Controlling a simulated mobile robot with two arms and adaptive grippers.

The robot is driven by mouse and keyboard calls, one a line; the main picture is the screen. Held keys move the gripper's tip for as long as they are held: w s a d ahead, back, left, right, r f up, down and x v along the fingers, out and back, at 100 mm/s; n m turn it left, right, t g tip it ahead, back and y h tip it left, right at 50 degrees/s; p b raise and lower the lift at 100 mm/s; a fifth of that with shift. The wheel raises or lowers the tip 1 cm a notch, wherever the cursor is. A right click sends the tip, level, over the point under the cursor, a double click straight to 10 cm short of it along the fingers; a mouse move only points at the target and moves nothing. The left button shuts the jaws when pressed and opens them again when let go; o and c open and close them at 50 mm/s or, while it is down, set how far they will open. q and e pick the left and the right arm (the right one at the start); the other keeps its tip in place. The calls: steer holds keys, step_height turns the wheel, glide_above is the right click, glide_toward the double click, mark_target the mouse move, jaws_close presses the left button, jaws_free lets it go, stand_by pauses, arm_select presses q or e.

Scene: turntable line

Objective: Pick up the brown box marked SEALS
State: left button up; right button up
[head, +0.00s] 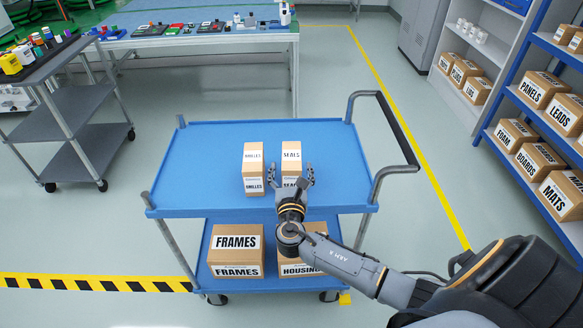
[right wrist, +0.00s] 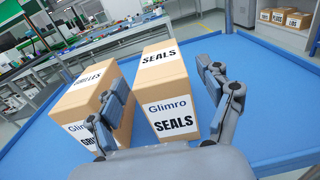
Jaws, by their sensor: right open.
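The brown box marked SEALS (head: 291,160) stands on the blue top shelf of a cart, with white labels on its top and front. It also shows in the right wrist view (right wrist: 163,88). My right gripper (head: 292,176) is open at the near end of this box. In the right wrist view its fingers (right wrist: 165,100) are spread, one on each side of the box. The left finger lies between the SEALS box and the brown GRILLES box (right wrist: 90,108) and overlaps the GRILLES box in the picture. I cannot tell whether either finger touches. My left gripper is not in view.
The blue cart (head: 205,175) has a dark handle (head: 398,128) on its right. Its lower shelf holds boxes marked FRAMES (head: 236,252) and HOUSING (head: 300,270). The GRILLES box stands close left of the SEALS box. The cart top is otherwise clear. Shelves of boxes (head: 545,120) stand at right.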

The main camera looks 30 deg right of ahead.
mark_target(292, 158)
steer(key=x, duration=0.5)
steer(key=shift+d+f+p, duration=0.15)
steer(key=shift+f+p, duration=0.05)
steer(key=shift+p, duration=0.1)
steer(key=c, duration=1.5)
